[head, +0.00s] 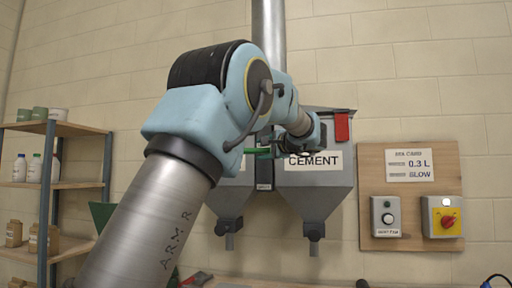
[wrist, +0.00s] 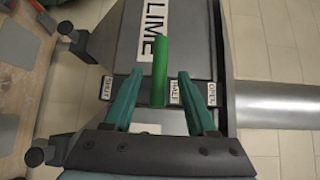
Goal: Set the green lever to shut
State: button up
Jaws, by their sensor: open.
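The green lever (wrist: 160,66) stands out from a dark plate beside the hopper marked LIME (wrist: 147,20). In the wrist view it lies between the SHUT label (wrist: 108,86) and the HALF label (wrist: 174,92), closer to HALF. The OPEN label (wrist: 212,94) is farther right. My gripper (wrist: 158,77) is open, with one teal finger on each side of the lever and a visible gap on both sides. In the head view a bit of bright green (head: 257,151), seemingly the lever, shows beside my gripper; my arm hides much there.
A hopper marked CEMENT (head: 314,178) hangs right of my gripper, with a red piece (head: 342,126) at its top. A wooden panel (head: 410,160) with a dial and a red knob is farther right. A shelf (head: 46,128) with bottles and tins stands left.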

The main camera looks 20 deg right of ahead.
aim_at(258, 150)
jog(key=shift+p+x, duration=0.55)
jog(key=shift+x, duration=1.45)
jog(key=shift+c, duration=0.3)
grip_shut()
